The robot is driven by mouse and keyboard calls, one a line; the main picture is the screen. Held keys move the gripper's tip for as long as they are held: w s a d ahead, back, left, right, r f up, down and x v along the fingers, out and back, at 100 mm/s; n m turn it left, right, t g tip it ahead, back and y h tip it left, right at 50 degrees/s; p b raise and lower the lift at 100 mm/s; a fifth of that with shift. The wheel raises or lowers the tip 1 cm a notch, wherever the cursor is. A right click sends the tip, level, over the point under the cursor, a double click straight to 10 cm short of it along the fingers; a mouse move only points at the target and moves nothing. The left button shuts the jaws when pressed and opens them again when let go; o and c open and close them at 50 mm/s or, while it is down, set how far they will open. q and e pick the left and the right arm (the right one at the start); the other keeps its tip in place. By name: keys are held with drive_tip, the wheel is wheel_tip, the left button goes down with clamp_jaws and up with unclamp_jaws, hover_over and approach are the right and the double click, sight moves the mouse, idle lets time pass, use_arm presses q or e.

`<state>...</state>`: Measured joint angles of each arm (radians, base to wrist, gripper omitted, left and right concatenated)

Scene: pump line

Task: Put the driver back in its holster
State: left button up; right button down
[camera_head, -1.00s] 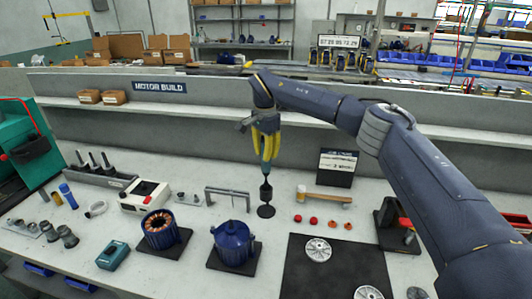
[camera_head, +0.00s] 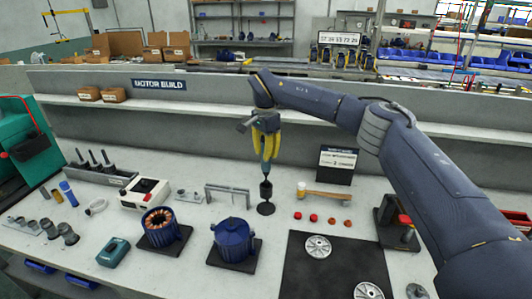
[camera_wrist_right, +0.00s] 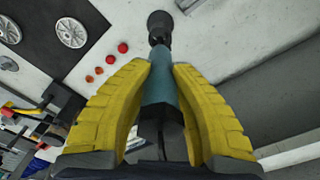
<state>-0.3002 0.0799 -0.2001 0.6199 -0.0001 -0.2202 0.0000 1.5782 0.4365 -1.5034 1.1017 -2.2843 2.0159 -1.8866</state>
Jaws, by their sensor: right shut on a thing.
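The driver has a teal body (camera_head: 266,168) and a dark lower end (camera_head: 266,190). My right gripper (camera_head: 266,157) is shut on the driver, its yellow fingers on either side of the teal body. The driver hangs upright, dark end down, above a dark round piece (camera_head: 266,209) on the bench. In the right wrist view the driver (camera_wrist_right: 160,88) runs between the fingers toward the dark round piece (camera_wrist_right: 159,19). I cannot tell whether the two touch, or whether that piece is the holster. My left gripper is not in view.
A blue motor housing (camera_head: 234,240) and a grey metal handle frame (camera_head: 227,188) stand just left of the driver. A mallet (camera_head: 325,195), small red parts (camera_head: 312,217) and a black mat (camera_head: 335,275) lie to the right. A shelf ledge (camera_head: 200,104) runs behind.

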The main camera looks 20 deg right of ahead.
sight(266, 166)
drive_tip(key=shift+f, duration=5.95)
drive_tip(key=c, duration=0.9)
unclamp_jaws()
drive_tip(key=shift+r, duration=0.1)
drive_tip(key=shift+r, duration=2.9)
